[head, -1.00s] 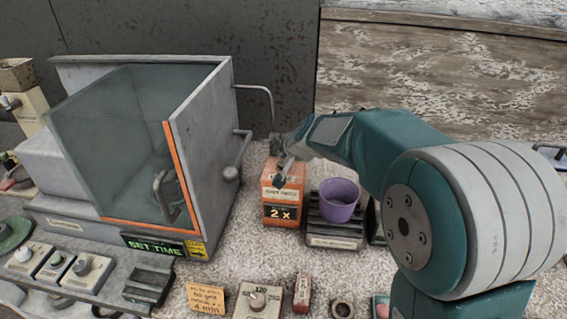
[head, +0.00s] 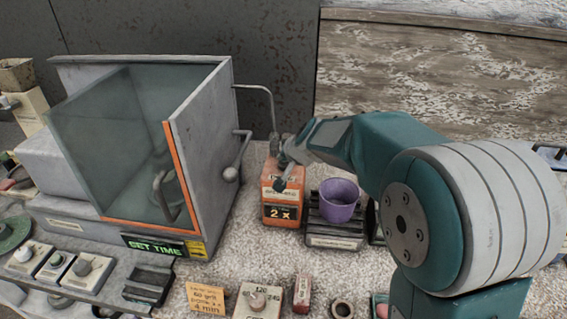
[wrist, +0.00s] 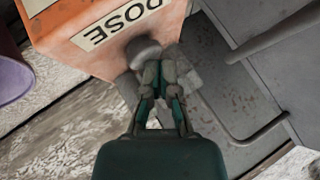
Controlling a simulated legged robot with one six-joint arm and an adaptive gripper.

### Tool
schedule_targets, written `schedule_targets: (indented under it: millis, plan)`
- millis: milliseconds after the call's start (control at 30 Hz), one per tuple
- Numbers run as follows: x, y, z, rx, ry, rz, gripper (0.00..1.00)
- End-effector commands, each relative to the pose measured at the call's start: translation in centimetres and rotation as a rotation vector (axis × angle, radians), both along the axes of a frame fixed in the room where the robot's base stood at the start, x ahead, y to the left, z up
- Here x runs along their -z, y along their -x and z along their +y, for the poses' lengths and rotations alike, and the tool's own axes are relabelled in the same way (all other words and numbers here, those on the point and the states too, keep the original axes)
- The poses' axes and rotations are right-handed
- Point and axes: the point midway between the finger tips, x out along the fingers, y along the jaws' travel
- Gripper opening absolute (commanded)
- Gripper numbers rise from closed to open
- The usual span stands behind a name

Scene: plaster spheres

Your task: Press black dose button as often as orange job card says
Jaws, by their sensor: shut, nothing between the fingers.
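The orange dose box (head: 283,224) stands right of the glass-fronted chamber, its dark display reading "2 x". In the wrist view its DOSE label (wrist: 116,25) appears upside down.
The chamber (head: 203,150) with glass door and "SET TIME" display stands left. A purple cup (head: 338,200) sits on a dark stand right of the box, close to my arm. A dial block (head: 258,301) and small items line the front. Speckled counter is clear between.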

Motion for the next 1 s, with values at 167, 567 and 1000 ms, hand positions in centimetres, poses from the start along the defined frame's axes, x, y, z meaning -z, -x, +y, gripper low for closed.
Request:
schedule_targets:
  millis: [167,567,1000]
  plan:
    - [0.21,0.00,0.01,0.000,0.000,0.000,0.00]
    - [0.64,0.02,0.01,-0.001,0.000,0.001,0.00]
    - [0.82,0.02,0.02,-0.001,0.000,0.002,0.00]
